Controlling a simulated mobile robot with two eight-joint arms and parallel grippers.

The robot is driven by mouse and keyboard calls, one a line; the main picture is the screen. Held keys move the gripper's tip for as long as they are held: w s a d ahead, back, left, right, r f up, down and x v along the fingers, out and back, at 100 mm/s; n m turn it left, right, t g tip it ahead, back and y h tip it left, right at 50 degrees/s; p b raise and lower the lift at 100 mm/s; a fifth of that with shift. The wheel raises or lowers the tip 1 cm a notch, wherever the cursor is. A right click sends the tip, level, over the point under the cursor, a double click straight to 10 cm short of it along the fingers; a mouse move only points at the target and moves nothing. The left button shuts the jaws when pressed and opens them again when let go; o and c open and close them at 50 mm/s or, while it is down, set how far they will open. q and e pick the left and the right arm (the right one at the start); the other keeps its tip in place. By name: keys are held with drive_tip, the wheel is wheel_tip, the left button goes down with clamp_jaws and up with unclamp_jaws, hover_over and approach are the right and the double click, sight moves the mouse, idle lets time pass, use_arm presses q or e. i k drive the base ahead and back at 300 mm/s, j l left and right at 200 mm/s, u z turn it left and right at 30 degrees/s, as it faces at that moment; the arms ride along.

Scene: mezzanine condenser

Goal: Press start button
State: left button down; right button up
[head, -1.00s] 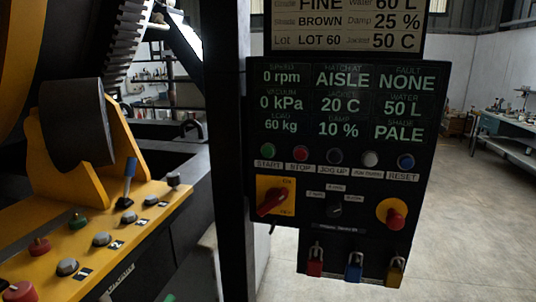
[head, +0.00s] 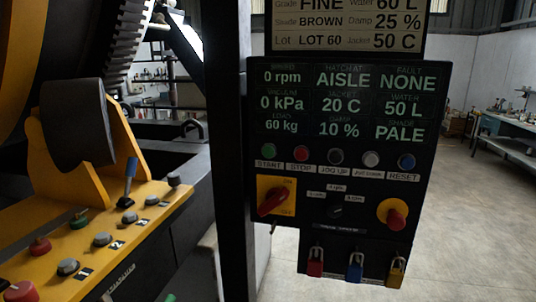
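The green start button (head: 268,150) is at the left end of a row of round buttons on the black control panel (head: 440,110). The label START is just below it. The red stop button (head: 301,153) is right beside it. The panel display reads 0 rpm, 0 kPa, 60 kg, AISLE, 20 C, 10 %, NONE, 50 L and PALE. Neither of my grippers is in view, and nothing touches the start button.
Below the buttons are a red rotary switch (head: 273,201), a red knob on yellow (head: 397,219) and hanging padlocks (head: 355,272). A yellow console (head: 130,215) with a blue lever (head: 130,177) stands left, beyond a black post (head: 228,150). Floor at right is open.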

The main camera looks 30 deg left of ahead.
sight(268, 152)
drive_tip(key=u, duration=1.65)
drive_tip(key=i+l, duration=0.25)
drive_tip(key=i, duration=0.2)
